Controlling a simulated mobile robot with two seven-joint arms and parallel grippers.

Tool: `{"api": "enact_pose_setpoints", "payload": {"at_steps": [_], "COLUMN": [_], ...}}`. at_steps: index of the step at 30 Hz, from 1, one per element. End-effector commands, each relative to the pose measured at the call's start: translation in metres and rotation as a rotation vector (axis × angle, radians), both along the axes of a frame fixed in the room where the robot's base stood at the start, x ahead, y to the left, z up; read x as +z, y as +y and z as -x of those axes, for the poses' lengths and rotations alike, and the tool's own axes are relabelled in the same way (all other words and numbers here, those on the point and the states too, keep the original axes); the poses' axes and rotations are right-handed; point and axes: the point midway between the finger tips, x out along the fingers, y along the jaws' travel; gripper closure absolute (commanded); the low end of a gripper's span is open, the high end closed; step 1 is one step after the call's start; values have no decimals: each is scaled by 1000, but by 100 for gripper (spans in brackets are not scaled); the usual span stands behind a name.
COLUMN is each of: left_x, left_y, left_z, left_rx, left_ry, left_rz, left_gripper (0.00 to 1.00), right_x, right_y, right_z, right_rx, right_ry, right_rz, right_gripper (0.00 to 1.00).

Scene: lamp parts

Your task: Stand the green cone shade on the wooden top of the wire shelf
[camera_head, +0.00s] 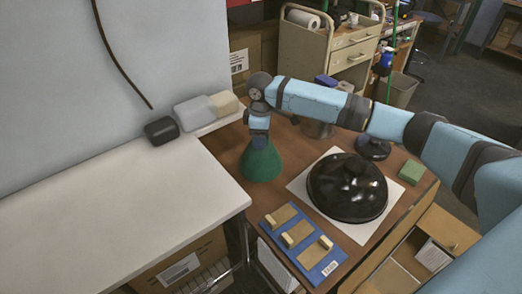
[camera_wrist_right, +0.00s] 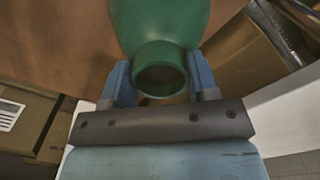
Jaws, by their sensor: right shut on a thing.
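The green cone shade (camera_head: 262,164) is upright, wide end down, over the left part of the brown wooden top (camera_head: 228,148). Whether its rim touches the wood or hangs just above it, I cannot tell. My right gripper (camera_head: 260,143) comes from above and is shut on the shade's narrow neck. In the right wrist view, the green shade (camera_wrist_right: 160,30) has its open collar between the two blue fingers of my right gripper (camera_wrist_right: 160,82). My left gripper is not in view.
A black dome (camera_head: 345,188) on a white sheet (camera_head: 305,187), a blue board (camera_head: 318,268) with wooden blocks and a green block (camera_head: 411,172) are on the brown top. A white table (camera_head: 110,220) adjoins at left. A beige cart (camera_head: 335,45) stands behind.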

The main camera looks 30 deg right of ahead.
Motion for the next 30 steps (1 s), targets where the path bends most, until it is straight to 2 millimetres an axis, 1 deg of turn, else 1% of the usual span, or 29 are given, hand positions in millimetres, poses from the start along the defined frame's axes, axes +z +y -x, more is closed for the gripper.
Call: {"api": "enact_pose_setpoints", "payload": {"at_steps": [2, 5, 9, 12, 14, 24, 25, 26, 27, 28, 30], "left_x": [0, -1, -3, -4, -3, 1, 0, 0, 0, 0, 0], "left_y": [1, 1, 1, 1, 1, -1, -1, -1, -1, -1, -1], "left_z": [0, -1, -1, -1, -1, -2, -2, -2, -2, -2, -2], "left_rx": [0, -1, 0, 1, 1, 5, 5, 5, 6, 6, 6], "left_ry": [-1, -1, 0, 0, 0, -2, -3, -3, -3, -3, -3], "left_rz": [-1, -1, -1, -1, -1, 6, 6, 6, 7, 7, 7], "left_gripper": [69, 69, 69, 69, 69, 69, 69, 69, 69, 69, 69], "right_x": [-4, -15, -40, -55, -58, -60, -61, -61, -61, -61, -61], "right_y": [0, 0, 0, 0, 0, 0, 0, 0, 0, 0, 0], "right_z": [0, 0, 0, 0, 0, 0, 0, 0, 0, 0, 0], "right_rx": [0, 0, 0, 0, 0, 1, 1, 1, 1, 1, 1], "right_ry": [0, 1, 1, 1, -1, 0, 1, 1, 1, 1, 1], "right_rz": [0, 0, 0, 1, 1, 0, 1, 1, 1, 1, 1], "right_gripper": [95, 95, 95, 95, 95, 95, 39, 32, 23, 20, 20]}}
